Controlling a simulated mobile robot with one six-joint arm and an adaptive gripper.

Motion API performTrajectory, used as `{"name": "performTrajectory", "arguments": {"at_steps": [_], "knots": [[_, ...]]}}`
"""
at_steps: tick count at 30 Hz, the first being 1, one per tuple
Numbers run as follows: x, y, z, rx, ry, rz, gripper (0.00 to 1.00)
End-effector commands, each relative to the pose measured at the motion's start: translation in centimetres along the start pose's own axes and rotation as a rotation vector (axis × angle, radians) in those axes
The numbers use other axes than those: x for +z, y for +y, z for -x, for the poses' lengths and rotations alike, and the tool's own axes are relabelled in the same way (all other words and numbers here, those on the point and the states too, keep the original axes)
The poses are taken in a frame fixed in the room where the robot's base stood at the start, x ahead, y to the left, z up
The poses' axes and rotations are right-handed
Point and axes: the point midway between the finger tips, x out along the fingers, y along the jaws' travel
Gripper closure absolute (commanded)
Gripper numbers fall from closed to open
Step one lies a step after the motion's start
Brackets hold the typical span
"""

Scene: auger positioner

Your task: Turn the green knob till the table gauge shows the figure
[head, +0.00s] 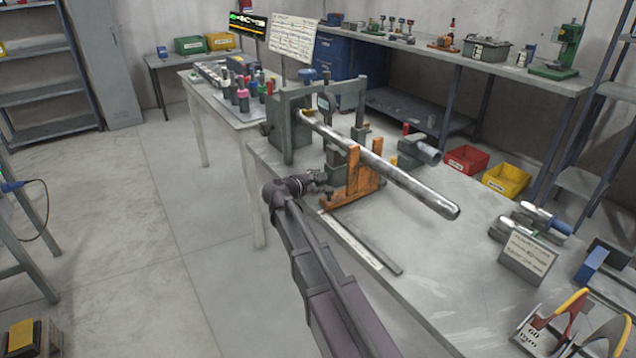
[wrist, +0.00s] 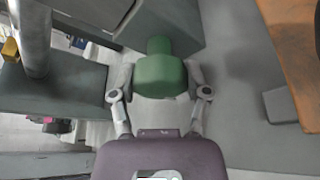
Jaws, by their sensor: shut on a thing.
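In the wrist view the green knob (wrist: 160,76) sits between the two fingers of my gripper (wrist: 161,82), one finger against each side. The gripper is shut on it. The knob joins a grey-green block behind it. In the head view my gripper (head: 318,183) reaches the fixture at the table's near edge, beside the orange bracket (head: 362,178); the knob is hidden there. A small round dial (head: 323,103) shows on the fixture by the uprights. Its reading is too small to tell.
A long metal rod (head: 400,178) slopes over the orange bracket, close above my gripper. A flat strip (head: 360,242) lies along the near table edge. A lettered card (head: 527,252) stands at right. A black display (head: 247,22) and a white board (head: 292,40) stand behind.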

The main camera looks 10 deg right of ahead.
Motion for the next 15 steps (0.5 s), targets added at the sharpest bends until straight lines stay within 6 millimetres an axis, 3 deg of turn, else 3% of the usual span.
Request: {"name": "performTrajectory", "arguments": {"at_steps": [15], "knots": [[0.10,-0.07,-0.04,0.025,-0.002,-0.072,0.86]]}}
